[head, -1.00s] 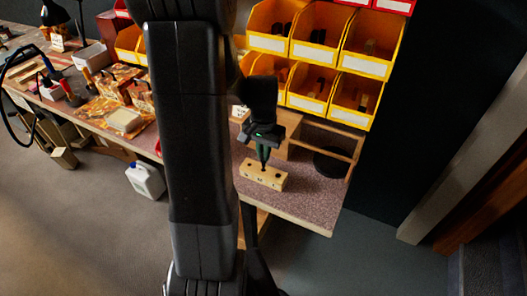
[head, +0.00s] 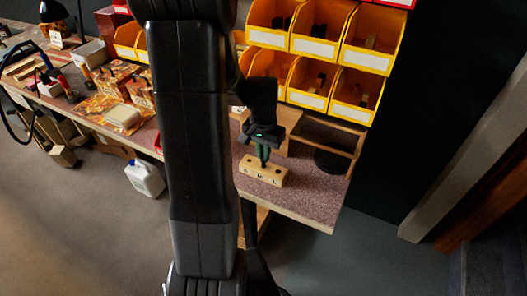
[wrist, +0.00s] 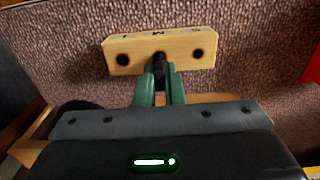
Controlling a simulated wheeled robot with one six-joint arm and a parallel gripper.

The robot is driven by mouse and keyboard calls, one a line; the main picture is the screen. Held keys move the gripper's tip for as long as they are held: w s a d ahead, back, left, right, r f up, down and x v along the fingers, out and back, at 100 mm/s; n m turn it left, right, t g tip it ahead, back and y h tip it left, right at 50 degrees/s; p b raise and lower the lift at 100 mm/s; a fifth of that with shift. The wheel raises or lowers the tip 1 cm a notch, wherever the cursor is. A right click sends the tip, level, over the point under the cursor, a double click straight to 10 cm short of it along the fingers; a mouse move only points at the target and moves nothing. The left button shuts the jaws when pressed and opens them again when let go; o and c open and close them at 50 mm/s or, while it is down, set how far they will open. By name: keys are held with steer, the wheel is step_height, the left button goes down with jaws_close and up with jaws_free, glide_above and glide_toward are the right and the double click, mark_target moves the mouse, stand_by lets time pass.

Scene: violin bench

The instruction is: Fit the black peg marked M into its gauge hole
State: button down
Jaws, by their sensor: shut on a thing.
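The light wooden gauge block (head: 252,174) lies on the speckled bench top, and it also shows in the wrist view (wrist: 180,43) with the marks S, M and L upside down. The L hole, at left there, and the S hole, at right, are bare and dark. My gripper (wrist: 160,78) has green fingers shut on the black peg (wrist: 160,62). The peg's lower end is at the middle hole, by the M. The peg and fingers cover that hole, so I cannot tell how deep the peg sits. In the head view my gripper (head: 263,158) points down over the block's middle.
Yellow bins (head: 315,45) stand behind the block. A wooden compartment tray (head: 330,133) with a dark round thing is at right of my gripper. The bench's front edge (head: 285,211) is near. My arm hides part of the bench at left.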

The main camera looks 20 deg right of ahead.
steer(key=shift+f+b, duration=0.8)
steer(key=shift+f, duration=0.3)
steer(key=c, duration=1.5)
jaws_free()
steer(key=shift+o, duration=0.2)
step_height(320, 180, up, 14)
steer(key=p, duration=0.1)
steer(key=shift+f, duration=0.15)
step_height(320, 180, down, 14)
steer(key=shift+r+b, duration=0.1)
steer(key=shift+b, duration=0.4)
steer(key=shift+r, duration=0.3)
